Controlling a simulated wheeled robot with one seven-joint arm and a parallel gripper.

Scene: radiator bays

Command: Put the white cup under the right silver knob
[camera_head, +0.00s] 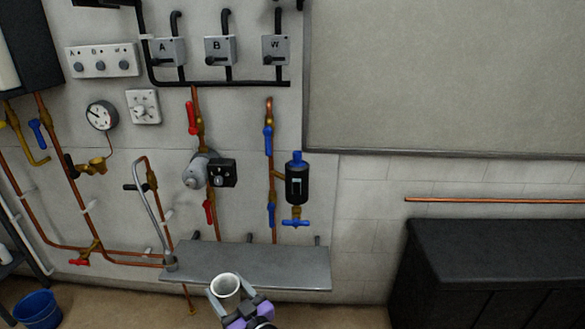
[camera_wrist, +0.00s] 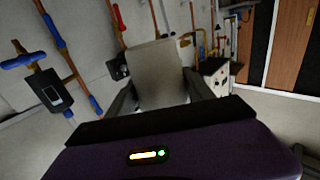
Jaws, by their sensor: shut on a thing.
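The white cup (camera_head: 225,287) is upright at the lower middle of the head view, with its open top showing. My gripper (camera_head: 227,296) is shut on it, one finger on each side. In the wrist view the cup (camera_wrist: 157,72) is a pale shape between the fingers (camera_wrist: 160,95). The cup overlaps the front edge of the grey shelf (camera_head: 290,265) in the head view; whether it touches the shelf I cannot tell. A silver round part (camera_head: 192,178) sits on the pipework above the shelf. I cannot tell which part is the right silver knob.
A black filter with a blue tap (camera_head: 295,222) hangs above the shelf's right part. A curved silver pipe (camera_head: 150,205) rises at the shelf's left end. A dark cabinet (camera_head: 490,270) stands right, a blue bucket (camera_head: 37,308) at lower left.

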